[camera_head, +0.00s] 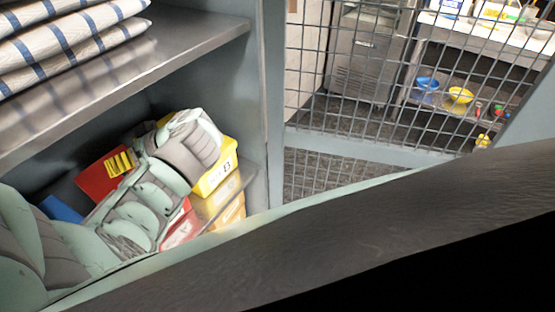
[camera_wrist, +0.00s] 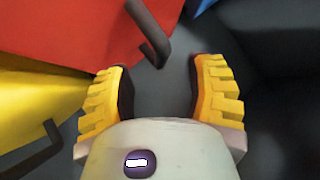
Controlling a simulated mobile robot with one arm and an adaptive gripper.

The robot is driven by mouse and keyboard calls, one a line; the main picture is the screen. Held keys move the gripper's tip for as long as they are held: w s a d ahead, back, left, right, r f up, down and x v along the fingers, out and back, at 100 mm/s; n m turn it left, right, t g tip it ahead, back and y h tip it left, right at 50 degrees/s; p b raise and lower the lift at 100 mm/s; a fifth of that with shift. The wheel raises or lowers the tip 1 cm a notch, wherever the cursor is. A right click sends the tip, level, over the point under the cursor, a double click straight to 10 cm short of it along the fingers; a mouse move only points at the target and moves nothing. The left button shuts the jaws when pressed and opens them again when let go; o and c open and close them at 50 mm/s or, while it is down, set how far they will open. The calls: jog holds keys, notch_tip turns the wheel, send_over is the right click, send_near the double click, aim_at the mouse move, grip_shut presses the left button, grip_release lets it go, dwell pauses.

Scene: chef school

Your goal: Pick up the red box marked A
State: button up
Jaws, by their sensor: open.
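A red box (camera_head: 95,183) is on the lower shelf in the head view, partly behind my arm. A second red area (camera_head: 180,233) with a pale label shows lower right of my arm; I cannot read it. No letter A is readable. In the wrist view a red surface (camera_wrist: 65,28) with a dark bent handle (camera_wrist: 149,36) fills the upper left. My gripper (camera_wrist: 160,66) is open, its yellow ridged fingers apart, with the handle's lower end near the gap between the tips. I cannot tell whether they touch. A yellow finger (camera_head: 121,163) shows over the red box in the head view.
A yellow box marked B (camera_head: 216,172) stands right of my arm. A yellow surface (camera_wrist: 35,105) with a dark handle lies left in the wrist view. A blue item (camera_head: 62,209) is at the left. The upper shelf (camera_head: 195,45), holding folded striped cloths (camera_head: 75,40), overhangs the space.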

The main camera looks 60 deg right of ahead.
jog(key=shift+p+x, duration=0.65)
jog(key=shift+x, duration=0.25)
jog(key=shift+p+x, duration=0.3)
jog(key=shift+x, duration=0.55)
jog(key=shift+o, duration=0.3)
grip_shut()
jog(key=shift+a+r, duration=0.1)
jog(key=shift+r, duration=0.05)
